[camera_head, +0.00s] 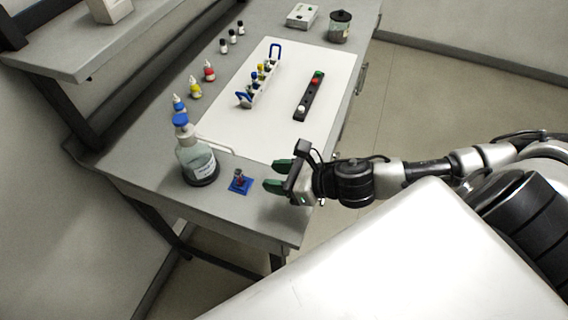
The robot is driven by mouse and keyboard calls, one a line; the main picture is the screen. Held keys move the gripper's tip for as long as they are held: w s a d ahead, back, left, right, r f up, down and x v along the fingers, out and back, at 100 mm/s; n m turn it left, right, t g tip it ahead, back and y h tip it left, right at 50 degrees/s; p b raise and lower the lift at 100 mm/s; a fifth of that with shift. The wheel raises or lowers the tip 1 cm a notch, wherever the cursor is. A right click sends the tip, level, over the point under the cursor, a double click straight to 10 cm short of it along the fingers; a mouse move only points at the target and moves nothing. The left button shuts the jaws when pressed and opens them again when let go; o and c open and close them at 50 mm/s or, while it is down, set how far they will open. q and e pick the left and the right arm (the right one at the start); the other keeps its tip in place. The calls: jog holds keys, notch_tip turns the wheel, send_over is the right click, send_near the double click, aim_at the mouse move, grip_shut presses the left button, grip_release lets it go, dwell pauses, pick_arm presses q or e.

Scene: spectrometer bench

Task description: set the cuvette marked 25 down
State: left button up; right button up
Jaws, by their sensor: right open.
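A small cuvette (239,175) with some red in it stands on a small blue square pad (241,187) near the bench's front end. Its marking is too small to read, so I cannot tell whether it is the one marked 25. My right gripper (275,177) comes in from the right, just to the right of the cuvette. Its two green fingers are apart, point left and have nothing between them. My left gripper is out of view.
A wash bottle (196,155) with a blue cap stands close left of the pad. On the white mat (245,135) are a rack (262,88) with blue handles and a black strip (309,98) with coloured pieces. Small dropper bottles (195,88) line the left. A dark jar (340,27) stands far back.

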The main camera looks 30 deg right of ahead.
jog(key=shift+v, duration=0.9)
dwell(1.7)
